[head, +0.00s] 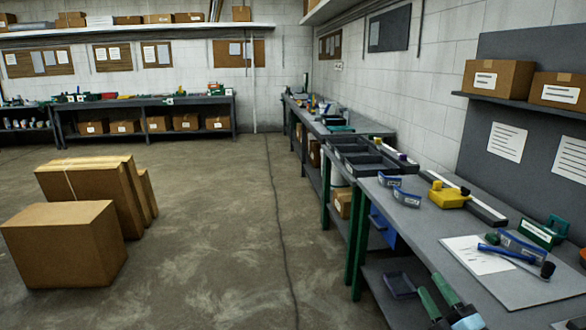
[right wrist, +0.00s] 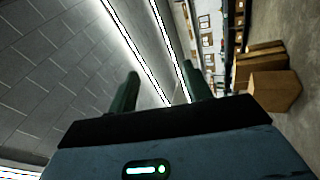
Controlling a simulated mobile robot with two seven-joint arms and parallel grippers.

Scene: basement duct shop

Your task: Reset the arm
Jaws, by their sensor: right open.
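My right gripper (head: 431,284) shows at the bottom right of the head view, with two green fingers pointing up and away, in front of the near workbench (head: 455,248). In the right wrist view, the two fingers of the right gripper (right wrist: 160,76) stand apart with nothing between them. The gripper is open and empty. Beyond it, that view shows the ceiling lights and, at the right, cardboard boxes on the floor. My left gripper is not in view.
The near bench holds a yellow tool (head: 449,198), a blue-handled hammer (head: 515,256), paper (head: 474,254) and dark bins (head: 362,160). A dark tray (head: 399,285) lies on its lower shelf. Cardboard boxes (head: 65,245) stand on the floor at left.

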